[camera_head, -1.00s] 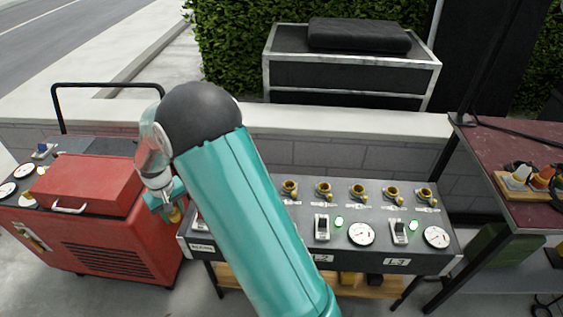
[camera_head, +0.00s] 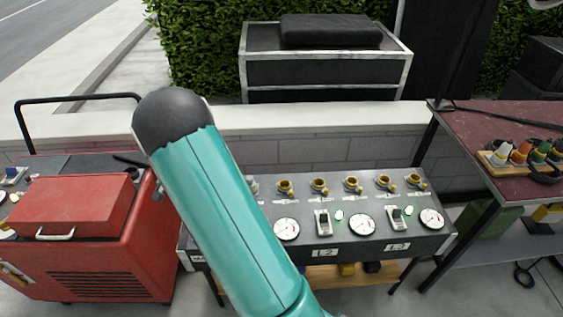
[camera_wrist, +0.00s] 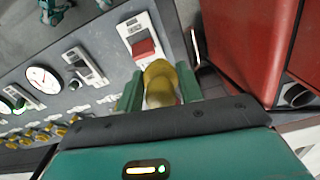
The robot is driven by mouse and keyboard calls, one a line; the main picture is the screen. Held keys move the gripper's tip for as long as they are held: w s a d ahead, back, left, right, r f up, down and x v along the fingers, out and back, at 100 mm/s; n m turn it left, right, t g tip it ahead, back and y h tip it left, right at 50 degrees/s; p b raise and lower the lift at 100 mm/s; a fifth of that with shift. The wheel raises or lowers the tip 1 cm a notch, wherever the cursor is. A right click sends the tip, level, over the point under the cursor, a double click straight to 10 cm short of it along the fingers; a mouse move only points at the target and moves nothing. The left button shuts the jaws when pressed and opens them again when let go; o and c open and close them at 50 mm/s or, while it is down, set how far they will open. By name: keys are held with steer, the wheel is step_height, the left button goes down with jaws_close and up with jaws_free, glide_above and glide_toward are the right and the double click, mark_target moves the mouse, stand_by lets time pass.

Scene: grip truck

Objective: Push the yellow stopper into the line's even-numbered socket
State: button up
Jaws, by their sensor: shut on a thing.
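In the wrist view my gripper (camera_wrist: 159,91) is shut on a yellow stopper (camera_wrist: 160,72), which sits between its green fingers. In the head view my arm hides the gripper and the stopper. The grey panel (camera_head: 268,238) carries a row of brass sockets (camera_head: 319,186) along its back edge, with small labels too blurred to read. In the wrist view the sockets (camera_wrist: 42,131) lie at the lower left, apart from the stopper. The stopper is near a switch with a red rocker (camera_wrist: 143,48). My arm covers the panel's left part in the head view.
A red machine (camera_head: 88,225) stands left of the panel. The panel front has gauges (camera_head: 361,225), switches (camera_head: 323,222) and green lamps. A dark red table (camera_head: 505,120) at right bears a wooden rack with several coloured stoppers (camera_head: 520,152). A low wall runs behind the panel.

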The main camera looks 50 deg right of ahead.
steer(key=s+d+m, duration=0.5)
steer(key=d+m, duration=0.4)
steer(key=d, duration=0.2)
steer(key=s+d+m, duration=0.4)
steer(key=d+m, duration=0.5)
steer(key=d, duration=0.3)
steer(key=s+d+m, duration=0.5)
steer(key=d+m, duration=0.4)
steer(key=d, duration=0.2)
steer(key=shift+d+f, duration=0.1)
steer(key=shift+f, duration=2.75)
steer(key=shift+f, duration=1.95)
steer(key=o, duration=1.4)
steer(key=shift+r, duration=2.5)
